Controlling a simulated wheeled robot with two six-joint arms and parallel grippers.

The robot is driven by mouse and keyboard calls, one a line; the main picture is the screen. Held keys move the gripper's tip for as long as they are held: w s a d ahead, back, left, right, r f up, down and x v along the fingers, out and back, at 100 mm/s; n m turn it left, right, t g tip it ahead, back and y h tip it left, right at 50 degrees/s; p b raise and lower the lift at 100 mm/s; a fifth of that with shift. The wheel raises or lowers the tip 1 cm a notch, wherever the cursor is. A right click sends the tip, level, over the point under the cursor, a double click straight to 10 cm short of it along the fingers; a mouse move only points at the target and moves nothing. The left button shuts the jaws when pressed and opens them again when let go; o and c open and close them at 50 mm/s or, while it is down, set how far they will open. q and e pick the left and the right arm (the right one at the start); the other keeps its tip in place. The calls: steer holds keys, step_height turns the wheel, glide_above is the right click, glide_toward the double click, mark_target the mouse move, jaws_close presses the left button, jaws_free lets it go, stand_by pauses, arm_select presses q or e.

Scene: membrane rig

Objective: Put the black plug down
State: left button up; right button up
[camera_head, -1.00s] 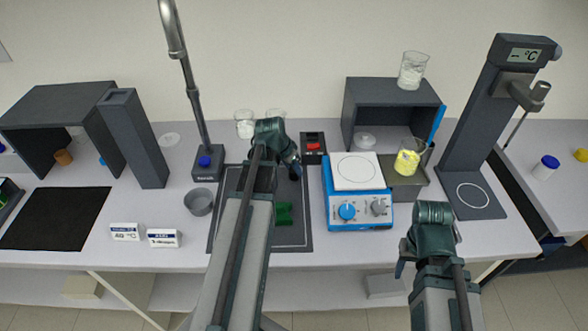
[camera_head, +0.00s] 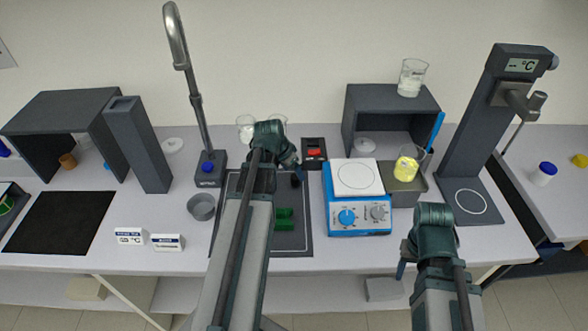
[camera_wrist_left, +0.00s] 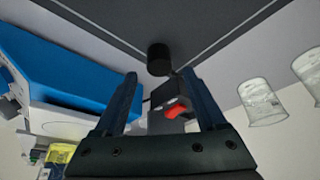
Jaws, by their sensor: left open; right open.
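The black plug (camera_wrist_left: 158,60) is a short dark cylinder standing on the dark mat in the left wrist view. It also shows as a small dark shape below the left gripper in the head view (camera_head: 296,181). My left gripper (camera_wrist_left: 160,78) is open, with the plug just beyond and between its fingertips and apparently not held. In the head view my left gripper (camera_head: 292,165) is over the back right part of the mat (camera_head: 298,240). My right gripper (camera_head: 403,262) is open and empty near the table's front edge.
A black switch box with a red rocker (camera_head: 314,152) stands just behind the mat. A blue hotplate (camera_head: 360,215) is close on the right. A green block (camera_head: 284,218) lies on the mat. Glass beakers (camera_wrist_left: 262,103) stand at the back, and a grey bowl (camera_head: 201,206) is left.

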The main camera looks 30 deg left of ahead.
arm_select(q)
steer(key=p+v, duration=0.7)
steer(key=v, duration=0.2)
steer(key=shift+r+p, duration=0.25)
steer(key=shift+p, duration=0.15)
arm_select(e)
step_height(320, 180, up, 9)
steer(key=shift+f, duration=0.15)
arm_select(q)
steer(key=s+d+g, duration=0.1)
steer(key=d, duration=0.5)
steer(key=d+f+g, duration=0.1)
steer(key=d, duration=0.5)
steer(key=s+d+m, duration=0.1)
steer(key=d, duration=0.5)
steer(key=shift+s+d+f+g, duration=0.1)
steer(key=shift+s+f+g, duration=0.1)
steer(key=shift+s+g, duration=0.2)
steer(key=s+d+g+y, duration=0.2)
steer(key=s+d, duration=0.6)
steer(key=d, duration=0.5)
steer(key=shift+s, duration=0.15)
steer(key=shift+d+f, duration=0.1)
steer(key=shift+f, duration=0.05)
